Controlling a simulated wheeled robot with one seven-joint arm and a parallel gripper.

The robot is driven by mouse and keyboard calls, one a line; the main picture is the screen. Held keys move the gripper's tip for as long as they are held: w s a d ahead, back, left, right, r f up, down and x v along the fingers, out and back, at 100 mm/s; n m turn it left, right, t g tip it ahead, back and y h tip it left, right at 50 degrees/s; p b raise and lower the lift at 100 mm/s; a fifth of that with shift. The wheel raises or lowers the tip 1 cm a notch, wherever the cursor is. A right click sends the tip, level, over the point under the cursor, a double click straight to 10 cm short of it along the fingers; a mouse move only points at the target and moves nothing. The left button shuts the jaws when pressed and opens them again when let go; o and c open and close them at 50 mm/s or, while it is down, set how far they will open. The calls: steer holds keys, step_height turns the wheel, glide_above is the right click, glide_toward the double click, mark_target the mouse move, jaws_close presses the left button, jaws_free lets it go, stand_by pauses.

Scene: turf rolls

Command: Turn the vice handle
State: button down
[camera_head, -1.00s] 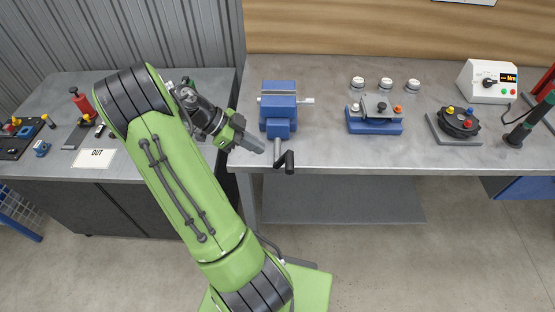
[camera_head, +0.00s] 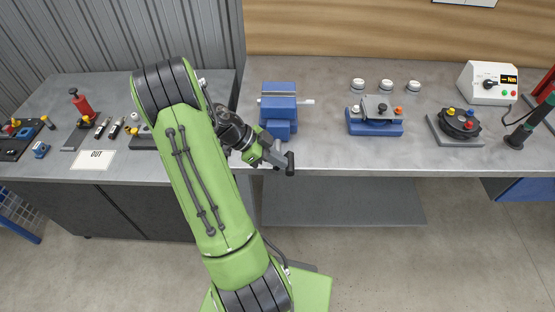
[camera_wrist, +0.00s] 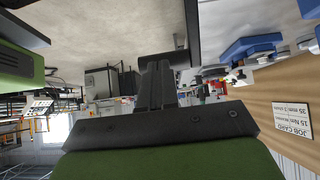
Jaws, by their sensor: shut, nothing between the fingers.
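The blue vice (camera_head: 279,96) stands at the front left of the right-hand bench. Its crank handle has a dark grip (camera_head: 290,164) that hangs in front of the bench edge. My gripper (camera_head: 280,158) is shut and empty, its fingertips right at the left side of the handle. Most of the crank arm is hidden behind the fingers. In the wrist view the shut fingers (camera_wrist: 157,82) point at a dark bar, which looks like the handle (camera_wrist: 180,42). I cannot tell whether they touch it.
A blue fixture (camera_head: 375,121) with a clamp plate, a round dark fixture (camera_head: 458,124) and a white torque box (camera_head: 487,82) stand farther right on the bench. The left bench carries several small tools and an OUT card (camera_head: 95,159).

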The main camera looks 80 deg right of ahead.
steer(key=shift+s+f+t+b, duration=0.1)
steer(key=shift+s+t+b, duration=0.2)
steer(key=shift+b, duration=0.1)
steer(key=s+t+b, duration=0.1)
steer(key=b, duration=0.1)
steer(key=s+f+t+b, duration=0.1)
steer(key=b, duration=0.1)
steer(key=shift+s+d+t+y, duration=0.1)
steer(key=shift+d+t+y, duration=0.1)
steer(key=shift+t+y, duration=0.15)
steer(key=shift+s+d+f+t+y+b, duration=0.15)
steer(key=shift+s+f+t+b, duration=0.35)
steer(key=shift+b, duration=0.5)
steer(key=shift+s+a+f+t+y+b, duration=0.15)
steer(key=shift+s+f+t+b, duration=0.2)
steer(key=shift+s+t+b, duration=0.5)
steer(key=shift+s+d+f+t+y+b, duration=0.15)
steer(key=shift+s+f+t+b, duration=0.25)
steer(key=shift+b, duration=0.8)
steer(key=shift+s, duration=0.1)
step_height(320, 180, up, 15)
steer(key=w+p, duration=0.2)
steer(key=p, duration=0.3)
steer(key=shift+p, duration=0.4)
steer(key=shift+d, duration=0.1)
